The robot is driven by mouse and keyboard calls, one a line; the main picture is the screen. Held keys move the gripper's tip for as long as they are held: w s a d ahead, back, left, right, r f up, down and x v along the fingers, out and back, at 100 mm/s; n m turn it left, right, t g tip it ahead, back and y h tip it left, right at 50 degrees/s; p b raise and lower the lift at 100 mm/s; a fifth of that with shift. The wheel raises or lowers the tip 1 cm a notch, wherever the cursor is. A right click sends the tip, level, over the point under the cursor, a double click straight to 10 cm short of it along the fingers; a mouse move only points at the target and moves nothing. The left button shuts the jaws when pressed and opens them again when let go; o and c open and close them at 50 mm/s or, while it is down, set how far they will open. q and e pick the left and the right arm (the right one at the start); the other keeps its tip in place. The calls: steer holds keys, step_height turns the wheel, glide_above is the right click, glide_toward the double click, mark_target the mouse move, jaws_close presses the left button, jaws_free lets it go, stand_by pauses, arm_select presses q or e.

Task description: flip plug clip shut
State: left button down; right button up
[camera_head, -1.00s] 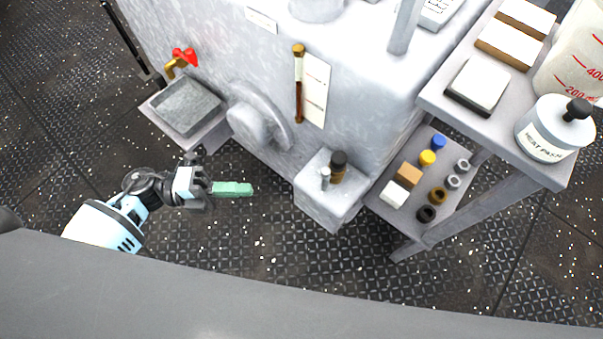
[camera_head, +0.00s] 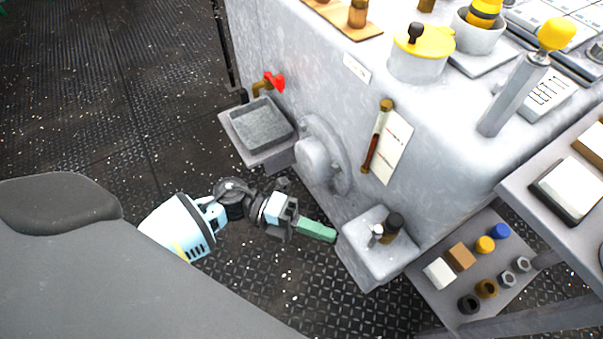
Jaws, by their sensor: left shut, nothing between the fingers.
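A small grey box-like ledge (camera_head: 368,262) juts from the lower front of the machine. On it stands a plug with a black cap and brown body (camera_head: 391,228). A small silver upright piece (camera_head: 375,236) is just left of the plug; I cannot tell whether it is the clip. My left gripper (camera_head: 333,237) has green fingers, shut and empty, pointing right. Its tips are close to the ledge's left side in the picture; I cannot tell whether they touch. My right gripper is not in view.
Left of the ledge, a round grey wheel (camera_head: 313,165) and a grey tray (camera_head: 262,124) under a red-handled tap (camera_head: 275,81) stick out from the machine. A shelf (camera_head: 440,285) with several small caps and blocks stands at right. Floor at left is open.

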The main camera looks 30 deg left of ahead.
mark_target(374, 236)
arm_select(q)
steer(key=shift+w+d+b, duration=0.25)
steer(key=shift+w+d, duration=0.35)
steer(key=shift+d, duration=0.25)
steer(key=shift+w+d+b, duration=0.2)
steer(key=shift+w+d, duration=0.35)
steer(key=shift+d, duration=0.35)
steer(key=shift+w+d+b, duration=0.25)
steer(key=shift+w+d, duration=0.35)
steer(key=shift+d, duration=0.25)
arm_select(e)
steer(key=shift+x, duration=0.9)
arm_select(q)
steer(key=shift+a, duration=0.1)
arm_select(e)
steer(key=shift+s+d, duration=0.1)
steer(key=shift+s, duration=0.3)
